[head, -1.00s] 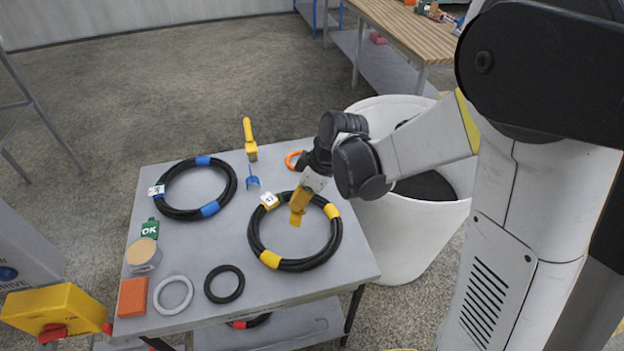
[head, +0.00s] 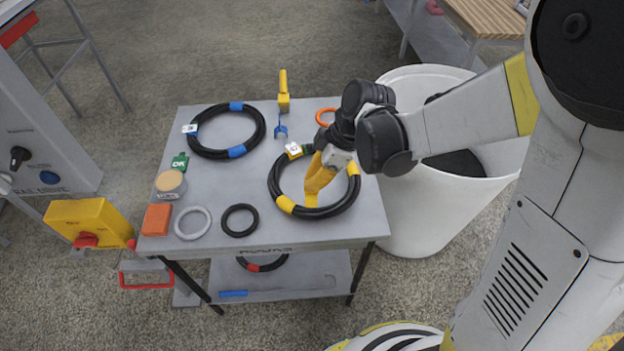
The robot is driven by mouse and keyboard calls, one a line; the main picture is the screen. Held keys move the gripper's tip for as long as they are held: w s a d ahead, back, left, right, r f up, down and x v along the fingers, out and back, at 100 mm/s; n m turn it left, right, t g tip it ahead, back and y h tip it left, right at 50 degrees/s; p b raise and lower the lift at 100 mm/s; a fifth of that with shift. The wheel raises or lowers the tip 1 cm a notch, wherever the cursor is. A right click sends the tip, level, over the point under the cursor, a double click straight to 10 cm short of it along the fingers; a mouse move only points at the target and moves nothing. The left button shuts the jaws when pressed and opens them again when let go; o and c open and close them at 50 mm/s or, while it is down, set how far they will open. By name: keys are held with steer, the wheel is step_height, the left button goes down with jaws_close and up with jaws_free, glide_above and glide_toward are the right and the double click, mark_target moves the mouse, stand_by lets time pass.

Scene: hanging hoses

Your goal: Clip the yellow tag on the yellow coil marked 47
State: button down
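The coil marked 47 is a black hose ring with yellow bands (head: 286,204), lying flat on the table's right half. Its small white label (head: 294,148) is at the back left of the ring; the number is too small to read surely. My gripper (head: 313,190) is over this coil, pointing down, its tip overlapping the inside of the ring near the front. Yellow shows at its end; I cannot tell fingers from a yellow tag there, nor whether it touches the coil. I see no separate yellow tag lying on the table.
A blue-banded coil (head: 236,151) lies at the back left. A green OK tag (head: 180,162), a round tin (head: 171,184), an orange block (head: 157,220), a grey ring (head: 179,222) and a small black ring (head: 226,226) lie left and front. A white bin (head: 440,205) stands right.

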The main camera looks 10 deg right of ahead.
mark_target(311, 193)
steer(key=shift+f+b, duration=1.45)
steer(key=shift+f, duration=0.35)
steer(key=shift+f, duration=0.2)
steer(key=shift+f+b, duration=1)
steer(key=shift+b, duration=0.1)
steer(key=shift+f+b, duration=0.55)
steer(key=shift+f, duration=0.05)
stand_by(0.5)
steer(key=c, duration=1.5)
jaws_free()
steer(key=shift+c, duration=0.2)
steer(key=shift+r, duration=0.1)
